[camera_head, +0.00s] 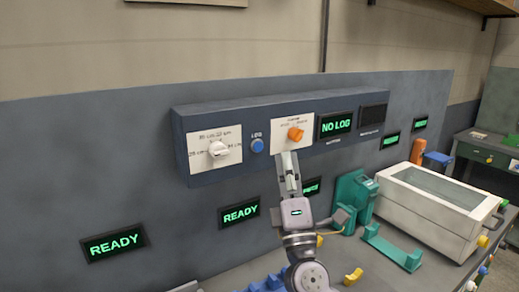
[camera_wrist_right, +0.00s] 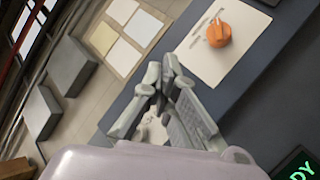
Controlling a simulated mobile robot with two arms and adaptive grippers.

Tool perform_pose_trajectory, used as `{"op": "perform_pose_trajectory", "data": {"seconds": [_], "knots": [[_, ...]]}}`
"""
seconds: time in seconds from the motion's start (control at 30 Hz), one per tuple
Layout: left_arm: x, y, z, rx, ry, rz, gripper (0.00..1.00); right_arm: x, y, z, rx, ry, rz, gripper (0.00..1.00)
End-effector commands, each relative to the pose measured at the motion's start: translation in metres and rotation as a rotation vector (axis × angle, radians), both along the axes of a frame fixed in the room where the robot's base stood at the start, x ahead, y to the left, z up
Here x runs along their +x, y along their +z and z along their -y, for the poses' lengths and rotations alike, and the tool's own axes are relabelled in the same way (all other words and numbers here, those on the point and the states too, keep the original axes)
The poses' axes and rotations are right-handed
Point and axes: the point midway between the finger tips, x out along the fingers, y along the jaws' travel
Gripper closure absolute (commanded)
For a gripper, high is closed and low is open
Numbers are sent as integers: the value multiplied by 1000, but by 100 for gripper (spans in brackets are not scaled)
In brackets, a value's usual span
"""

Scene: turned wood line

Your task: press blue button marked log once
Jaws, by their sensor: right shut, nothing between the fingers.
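The blue button (camera_head: 257,145) sits on the dark panel box (camera_head: 180,150), under a small label reading LOG, between a white dial and an orange knob. My right gripper (camera_head: 288,157) is shut and empty, its fingertips pointing up just below the orange knob's plate, to the right of and lower than the blue button. In the right wrist view the shut fingers (camera_wrist_right: 165,75) show near the panel edge, and the blue button is not seen there. A display (camera_head: 336,124) on the box reads NO LOG. My left gripper is not in view.
The orange knob (camera_head: 295,134) on its white plate is close above my fingertips; it also shows in the right wrist view (camera_wrist_right: 219,34). The white dial (camera_head: 218,149) is left of the button. READY displays (camera_head: 240,212) hang below. A green fixture (camera_head: 354,192) and white machine (camera_head: 428,220) stand right.

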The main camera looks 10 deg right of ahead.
Motion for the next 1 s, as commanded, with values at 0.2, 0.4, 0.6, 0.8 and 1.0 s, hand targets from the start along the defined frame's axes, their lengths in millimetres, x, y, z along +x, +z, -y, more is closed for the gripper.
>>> {"op": "perform_pose_trajectory", "data": {"seconds": [0.2,0.4,0.6,0.8,1.0], "knots": [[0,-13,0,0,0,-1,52,29,-3,-12,1,0,1,100],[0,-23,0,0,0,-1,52,45,-2,-18,3,0,1,100],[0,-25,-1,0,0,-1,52,50,0,-20,1,0,0,100],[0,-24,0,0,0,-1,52,50,0,-20,1,0,0,100],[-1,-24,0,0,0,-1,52,50,0,-20,1,0,0,100]]}}
